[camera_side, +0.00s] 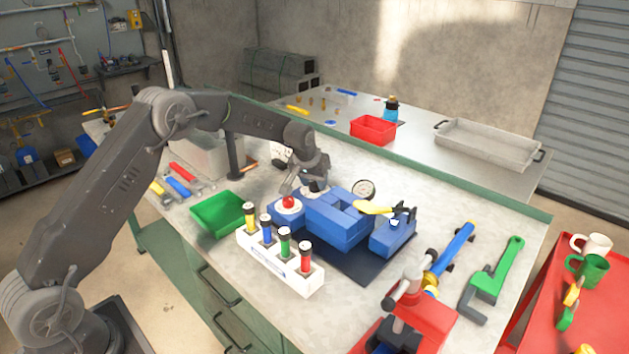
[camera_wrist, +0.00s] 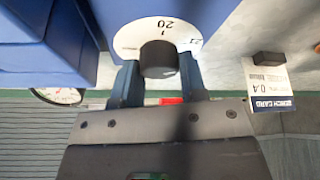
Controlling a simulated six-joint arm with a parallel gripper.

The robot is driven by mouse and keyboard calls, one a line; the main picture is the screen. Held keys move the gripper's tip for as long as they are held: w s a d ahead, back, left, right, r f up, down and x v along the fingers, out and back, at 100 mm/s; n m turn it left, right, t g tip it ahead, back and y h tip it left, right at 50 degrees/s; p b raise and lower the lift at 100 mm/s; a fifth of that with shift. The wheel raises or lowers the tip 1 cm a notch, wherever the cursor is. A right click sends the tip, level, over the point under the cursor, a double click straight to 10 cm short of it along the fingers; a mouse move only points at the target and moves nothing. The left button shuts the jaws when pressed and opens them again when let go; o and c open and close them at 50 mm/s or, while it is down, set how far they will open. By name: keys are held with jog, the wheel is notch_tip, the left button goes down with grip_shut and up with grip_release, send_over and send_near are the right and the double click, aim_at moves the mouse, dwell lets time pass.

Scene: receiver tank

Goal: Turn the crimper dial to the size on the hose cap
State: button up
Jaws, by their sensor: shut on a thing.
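The crimper (camera_side: 340,218) is a blue block-shaped machine on a dark mat in the side view. Its dial (camera_wrist: 127,40) is a white disc with a black knob (camera_wrist: 158,58). In the side view my gripper (camera_side: 304,186) is at the crimper's far left side. I cannot make out a size on any hose cap.
A white rack (camera_side: 262,257) with several colour-banded tubes stands in front of the crimper. A green tray (camera_side: 222,211) is to its left. A red vise (camera_side: 405,325) and a green wrench (camera_side: 495,280) lie to the right.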

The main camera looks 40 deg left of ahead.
jog(key=shift+d, duration=0.1)
jog(key=o, duration=0.9)
jog(key=shift+r, duration=0.15)
jog(key=v, duration=1.3)
jog(key=shift+s+r, duration=0.15)
jog(key=shift+r, duration=0.1)
